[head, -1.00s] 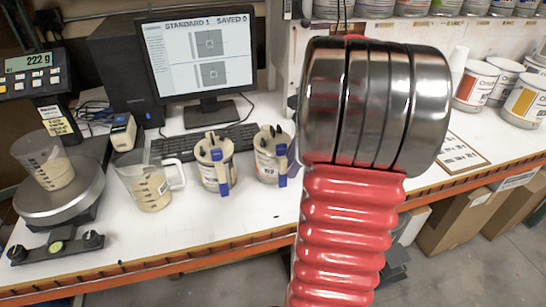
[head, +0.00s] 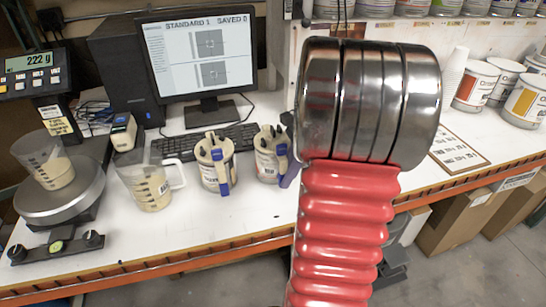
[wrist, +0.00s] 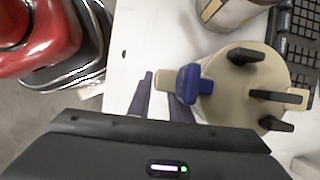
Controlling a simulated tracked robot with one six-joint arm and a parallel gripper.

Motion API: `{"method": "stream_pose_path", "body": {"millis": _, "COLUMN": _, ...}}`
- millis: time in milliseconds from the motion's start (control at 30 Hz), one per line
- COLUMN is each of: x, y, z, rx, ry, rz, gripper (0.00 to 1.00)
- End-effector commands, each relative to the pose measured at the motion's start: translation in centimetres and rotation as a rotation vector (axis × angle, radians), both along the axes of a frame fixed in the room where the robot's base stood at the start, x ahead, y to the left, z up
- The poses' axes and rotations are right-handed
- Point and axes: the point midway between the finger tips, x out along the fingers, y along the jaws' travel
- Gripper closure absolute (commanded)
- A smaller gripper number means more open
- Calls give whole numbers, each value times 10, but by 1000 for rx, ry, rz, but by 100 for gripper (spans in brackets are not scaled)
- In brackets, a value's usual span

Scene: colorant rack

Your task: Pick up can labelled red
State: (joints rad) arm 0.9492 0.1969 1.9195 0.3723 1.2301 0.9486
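Two beige-lidded cans with blue lever clips stand side by side mid-bench in the head view: a left can (head: 215,163) and a right can (head: 266,160). The right can's label is too small and too covered to read for sure. My gripper is mostly hidden behind my red arm in the head view; a purple finger shows at the right can's right side. In the wrist view, my gripper (wrist: 163,98) has two purple fingers apart, with bench visible between them. The near can's lid (wrist: 245,85) and blue clip (wrist: 190,84) are just beyond the fingertips; contact is unclear.
A jug (head: 150,182) stands left of the cans, and a beaker (head: 45,160) sits on the scale (head: 60,197). A keyboard (head: 205,143) and monitor (head: 198,55) are behind. Paint tins (head: 525,102) stand at the right.

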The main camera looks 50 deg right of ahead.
Motion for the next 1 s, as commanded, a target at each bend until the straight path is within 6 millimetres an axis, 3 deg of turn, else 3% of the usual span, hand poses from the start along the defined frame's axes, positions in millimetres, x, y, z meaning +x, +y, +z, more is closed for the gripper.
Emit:
{"method": "stream_pose_path", "body": {"millis": 233, "x": 0, "y": 0, "z": 0, "rx": 0, "ry": 0, "rz": 0, "gripper": 100}}
{"method": "stream_pose_path", "body": {"millis": 1000, "x": 0, "y": 0, "z": 0, "rx": 0, "ry": -1, "rz": 0, "gripper": 100}}
